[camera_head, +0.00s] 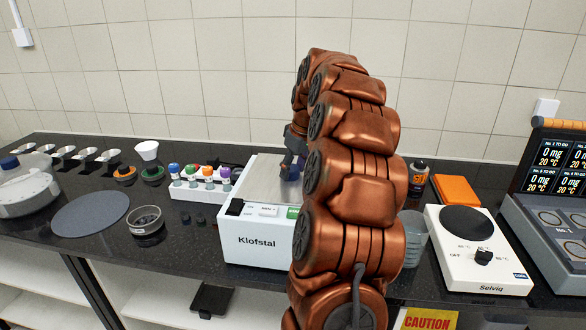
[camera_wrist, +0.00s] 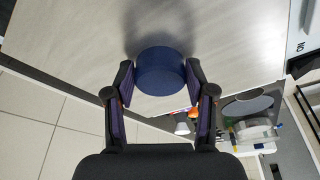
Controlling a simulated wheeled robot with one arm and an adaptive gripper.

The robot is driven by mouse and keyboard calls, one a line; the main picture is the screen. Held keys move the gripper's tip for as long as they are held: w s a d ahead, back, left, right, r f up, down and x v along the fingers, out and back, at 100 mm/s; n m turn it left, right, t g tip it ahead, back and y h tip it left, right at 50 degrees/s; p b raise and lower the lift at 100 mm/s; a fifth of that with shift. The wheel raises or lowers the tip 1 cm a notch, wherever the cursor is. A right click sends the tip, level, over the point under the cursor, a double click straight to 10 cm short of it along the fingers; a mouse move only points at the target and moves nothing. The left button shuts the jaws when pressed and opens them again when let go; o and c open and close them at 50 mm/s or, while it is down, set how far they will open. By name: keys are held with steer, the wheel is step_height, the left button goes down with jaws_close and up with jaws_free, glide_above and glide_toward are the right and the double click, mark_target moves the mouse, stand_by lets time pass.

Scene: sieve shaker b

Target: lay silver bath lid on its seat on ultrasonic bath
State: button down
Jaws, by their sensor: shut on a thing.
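The white ultrasonic bath (camera_head: 262,238) marked Klofstal stands on the black counter in the middle of the head view. A silver surface (camera_head: 262,185) shows at its top, partly hidden by my arm. In the wrist view the silver bath lid (camera_wrist: 225,40) fills the upper part, with a dark blue round knob (camera_wrist: 160,72) on it. My gripper (camera_wrist: 159,78) is shut on this knob, one finger on each side. In the head view my gripper (camera_head: 292,166) is over the bath's top. I cannot tell whether the lid touches its seat.
A rack with coloured caps (camera_head: 200,185) stands close left of the bath. A clear beaker (camera_head: 415,240) and a white hotplate (camera_head: 472,250) stand to its right. A sieve (camera_head: 146,221) and a grey disc (camera_head: 90,213) lie further left.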

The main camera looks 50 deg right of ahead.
steer(key=shift+c, duration=1.5)
jaws_free()
steer(key=shift+r, duration=0.15)
steer(key=shift+r+p, duration=1.05)
steer(key=shift+r, duration=2.3)
steer(key=shift+a, duration=0.1)
